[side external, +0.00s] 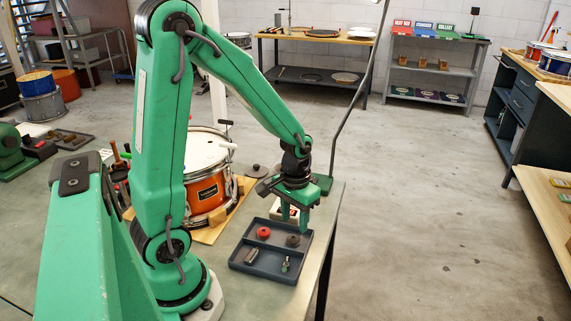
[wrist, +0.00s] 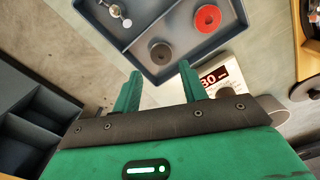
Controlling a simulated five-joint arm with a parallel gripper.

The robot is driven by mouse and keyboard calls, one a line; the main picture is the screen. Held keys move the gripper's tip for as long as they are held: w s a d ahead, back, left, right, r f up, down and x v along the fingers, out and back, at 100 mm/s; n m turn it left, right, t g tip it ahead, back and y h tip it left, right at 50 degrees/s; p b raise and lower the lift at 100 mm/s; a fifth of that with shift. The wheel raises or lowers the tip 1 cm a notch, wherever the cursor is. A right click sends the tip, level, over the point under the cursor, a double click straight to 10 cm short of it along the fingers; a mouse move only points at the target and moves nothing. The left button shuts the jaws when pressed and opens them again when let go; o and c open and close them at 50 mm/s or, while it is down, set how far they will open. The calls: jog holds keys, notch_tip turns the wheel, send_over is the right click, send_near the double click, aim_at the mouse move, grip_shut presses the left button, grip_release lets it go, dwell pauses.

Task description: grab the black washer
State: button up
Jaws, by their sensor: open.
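In the wrist view the black washer (wrist: 160,53) is a dark ring with a small hole, just beyond my fingertips. In the side view my gripper (side external: 292,222) hangs near the tray's back edge, above and behind the washer.
A white and red box (wrist: 222,80) stands beside the tray, close to my right finger. An orange drum (side external: 207,195) stands left of my gripper. The bench edge is near the tray's right side.

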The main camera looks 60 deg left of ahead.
aim_at(293, 238)
jog(key=shift+f, duration=0.3)
jog(key=shift+a+f, duration=0.1)
jog(key=shift+f, duration=2.5)
jog(key=c, duration=0.7)
